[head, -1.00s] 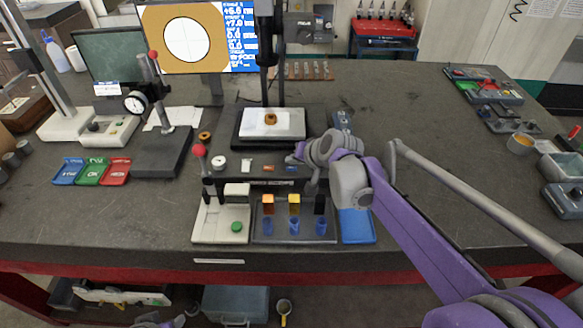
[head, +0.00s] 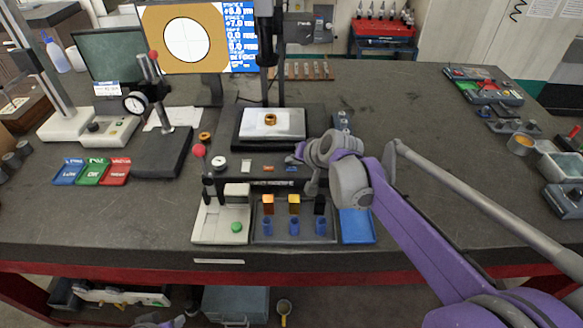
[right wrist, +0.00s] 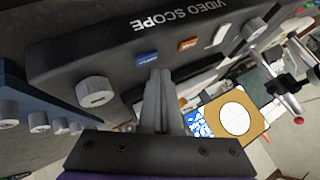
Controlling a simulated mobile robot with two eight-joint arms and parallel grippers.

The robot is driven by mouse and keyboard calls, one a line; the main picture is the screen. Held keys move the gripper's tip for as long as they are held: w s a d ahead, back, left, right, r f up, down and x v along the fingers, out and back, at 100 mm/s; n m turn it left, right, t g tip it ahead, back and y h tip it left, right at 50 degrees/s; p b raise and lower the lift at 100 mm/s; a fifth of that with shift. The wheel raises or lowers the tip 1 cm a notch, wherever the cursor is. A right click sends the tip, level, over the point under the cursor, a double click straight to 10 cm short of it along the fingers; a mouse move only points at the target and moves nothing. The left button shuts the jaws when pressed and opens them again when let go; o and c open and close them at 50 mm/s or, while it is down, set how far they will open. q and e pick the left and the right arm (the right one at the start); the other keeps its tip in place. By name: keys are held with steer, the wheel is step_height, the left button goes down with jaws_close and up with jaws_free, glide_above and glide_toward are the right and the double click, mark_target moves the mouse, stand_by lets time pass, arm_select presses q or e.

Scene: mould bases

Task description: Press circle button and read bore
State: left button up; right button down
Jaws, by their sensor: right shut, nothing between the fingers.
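The video scope base carries a white button (head: 246,165), an orange button (head: 268,168) and a blue button (head: 292,169); they also show in the right wrist view as white (right wrist: 221,36), orange (right wrist: 187,44) and blue (right wrist: 147,58). Their marks are too small to read. My right gripper (right wrist: 157,75) is shut and empty, with its tips close to the blue button; I cannot tell whether they touch. A brass ring (head: 270,119) sits on the stage. The monitor (head: 187,39) shows a white circle with crosshairs beside blue readouts. My left gripper's fingers are not visible.
A grey knob (right wrist: 95,92) stands beside the blue button. In front are a white base with a green button (head: 236,226), a dark rack (head: 265,234) and a blue tray (head: 357,226). A dial gauge stand (head: 160,152) is at left. The bench right of my arm is mostly clear.

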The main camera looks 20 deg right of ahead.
steer(key=shift+f, duration=0.1)
stand_by(0.4)
steer(key=shift+f, duration=0.35)
steer(key=shift+f+b, duration=0.35)
stand_by(0.5)
stand_by(0.3)
steer(key=shift+r+p, duration=0.5)
steer(key=shift+r, duration=0.3)
